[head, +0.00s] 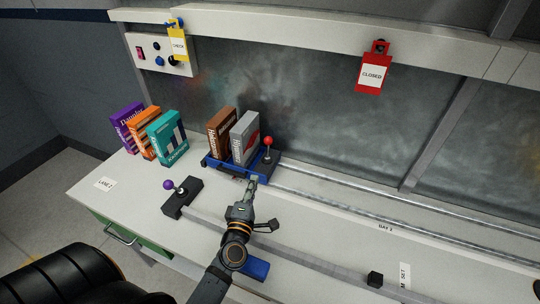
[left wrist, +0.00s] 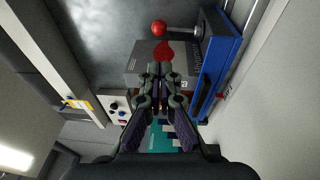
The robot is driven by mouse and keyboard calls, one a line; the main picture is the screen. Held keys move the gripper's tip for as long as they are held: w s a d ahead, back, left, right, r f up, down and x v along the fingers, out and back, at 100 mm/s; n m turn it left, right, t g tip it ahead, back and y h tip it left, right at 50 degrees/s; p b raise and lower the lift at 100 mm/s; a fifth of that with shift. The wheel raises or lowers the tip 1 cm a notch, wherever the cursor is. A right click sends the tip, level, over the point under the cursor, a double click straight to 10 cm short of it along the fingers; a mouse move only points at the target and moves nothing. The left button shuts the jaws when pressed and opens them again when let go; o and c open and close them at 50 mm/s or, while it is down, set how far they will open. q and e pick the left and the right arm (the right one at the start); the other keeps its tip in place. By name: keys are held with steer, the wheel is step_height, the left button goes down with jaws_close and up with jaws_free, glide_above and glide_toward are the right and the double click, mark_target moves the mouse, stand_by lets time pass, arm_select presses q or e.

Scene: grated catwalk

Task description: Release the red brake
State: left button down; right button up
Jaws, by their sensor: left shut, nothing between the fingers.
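The red brake is a lever with a red ball knob (head: 268,141) on a dark base at the right end of a blue carriage (head: 213,161). In the left wrist view the red knob (left wrist: 159,28) is beyond the fingertips, its grey stem pointing right to the blue carriage (left wrist: 222,62). My left gripper (head: 253,183) is shut and empty, just in front of the carriage and nearer than the lever. It also shows in the left wrist view (left wrist: 160,72), apart from the knob. My right gripper is not in view.
The carriage holds a brown box (head: 221,133) and a grey box (head: 243,138), close left of the lever. A purple-knobbed lever (head: 168,185) stands at the front left. Several boxes, including a teal one (head: 168,138), stand left. Rails (head: 340,203) run right.

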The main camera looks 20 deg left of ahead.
arm_select(q)
steer(key=w, duration=0.2)
steer(key=p, duration=0.3)
glide_toward(267, 144)
steer(key=x, duration=0.6)
steer(key=shift+w+r, duration=0.1)
steer(key=shift+w+a, duration=0.15)
steer(key=shift+w, duration=0.2)
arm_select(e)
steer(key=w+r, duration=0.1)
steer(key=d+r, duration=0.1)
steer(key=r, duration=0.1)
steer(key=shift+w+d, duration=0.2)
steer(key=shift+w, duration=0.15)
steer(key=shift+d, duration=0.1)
